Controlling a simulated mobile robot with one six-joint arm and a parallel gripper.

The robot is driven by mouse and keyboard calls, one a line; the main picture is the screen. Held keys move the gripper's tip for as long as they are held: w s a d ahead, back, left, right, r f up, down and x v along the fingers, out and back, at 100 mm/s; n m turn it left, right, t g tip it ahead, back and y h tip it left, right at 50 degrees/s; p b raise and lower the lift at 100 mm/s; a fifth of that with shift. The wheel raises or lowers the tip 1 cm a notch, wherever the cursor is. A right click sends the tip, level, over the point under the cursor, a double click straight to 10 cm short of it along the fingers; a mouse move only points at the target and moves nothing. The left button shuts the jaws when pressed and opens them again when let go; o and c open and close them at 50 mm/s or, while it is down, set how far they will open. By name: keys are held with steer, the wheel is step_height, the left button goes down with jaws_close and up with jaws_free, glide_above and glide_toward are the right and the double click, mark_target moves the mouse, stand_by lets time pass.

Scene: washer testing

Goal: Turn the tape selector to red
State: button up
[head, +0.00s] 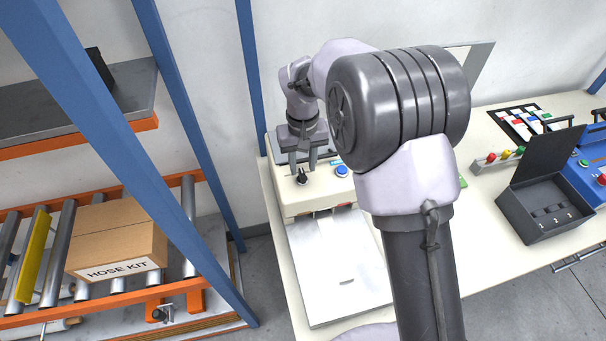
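A cream machine (290,201) stands on the bench. It has a small black knob (303,178) on its top, which looks like the tape selector. A blue button (342,171) sits to the right of the knob. My gripper (303,169) points down just over the knob, its two fingers apart, one on each side of it in the picture. I cannot tell whether the fingers touch the knob. The knob's pointer and color marks are too small to read. My arm hides the machine's right part.
A silver plate (338,270) lies in front of the machine. An open black box (545,205), colored buttons (505,155) and a blue unit (590,170) are at the right. A blue rack post (180,110) and a roller shelf with a HOSE KIT carton (115,240) stand at the left.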

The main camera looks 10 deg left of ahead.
mark_target(302, 174)
step_height(302, 174, down, 3)
steer(key=shift+f, duration=0.15)
steer(key=shift+c, duration=0.2)
jaws_close()
steer(key=m+b, duration=0.1)
steer(key=m, duration=0.3)
steer(key=shift+a+m, duration=0.1)
steer(key=shift+m, duration=0.3)
steer(key=shift+a+m+b, duration=0.15)
steer(key=shift+m+b, duration=0.3)
steer(key=shift+m, duration=1.75)
